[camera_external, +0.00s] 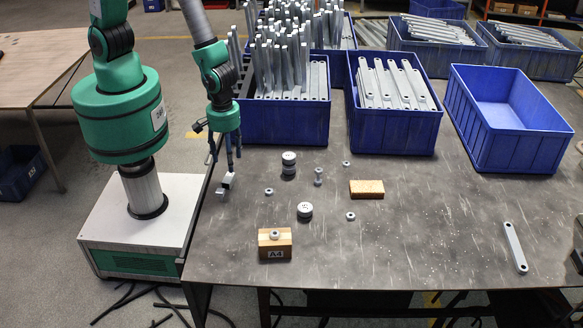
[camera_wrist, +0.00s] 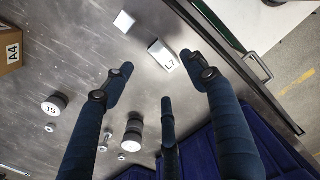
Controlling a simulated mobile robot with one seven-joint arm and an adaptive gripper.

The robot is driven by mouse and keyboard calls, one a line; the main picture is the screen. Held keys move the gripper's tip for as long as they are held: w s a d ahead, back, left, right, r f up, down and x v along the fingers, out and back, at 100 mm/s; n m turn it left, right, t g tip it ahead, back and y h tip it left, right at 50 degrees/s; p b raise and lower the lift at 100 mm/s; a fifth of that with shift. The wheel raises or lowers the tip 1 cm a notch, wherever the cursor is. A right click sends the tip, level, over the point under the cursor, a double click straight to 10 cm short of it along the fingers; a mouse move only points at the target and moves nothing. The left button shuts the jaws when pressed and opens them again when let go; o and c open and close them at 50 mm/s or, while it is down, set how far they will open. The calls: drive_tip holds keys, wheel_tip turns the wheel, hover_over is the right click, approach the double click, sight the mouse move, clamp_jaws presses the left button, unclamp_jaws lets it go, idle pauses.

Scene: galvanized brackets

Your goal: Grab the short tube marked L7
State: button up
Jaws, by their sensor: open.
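The short tube marked L7 (camera_wrist: 162,56) is a small grey metal piece with a white label, lying on the dark metal table. In the external view it shows as a small light piece (camera_external: 228,179) near the table's left edge, just below my gripper (camera_external: 226,163). My gripper, which also shows in the wrist view (camera_wrist: 157,68), is open and empty, with its dark fingers pointing down and spread. In the wrist view the tube appears just beyond the gap between the two foremost fingertips. I cannot tell how high the fingertips are above it.
A small pale block (camera_wrist: 124,22) lies close to the tube. Blue bins of metal bars (camera_external: 285,125) line the back. The front right table is mostly clear.

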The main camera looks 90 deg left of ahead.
sight(231, 178)
drive_tip(key=shift+f, duration=1.2)
drive_tip(key=shift+f, duration=0.1)
drive_tip(key=shift+a+f+b, duration=0.1)
drive_tip(key=shift+f+b, duration=0.95)
drive_tip(key=shift+f, duration=1.5)
drive_tip(key=c, duration=1.3)
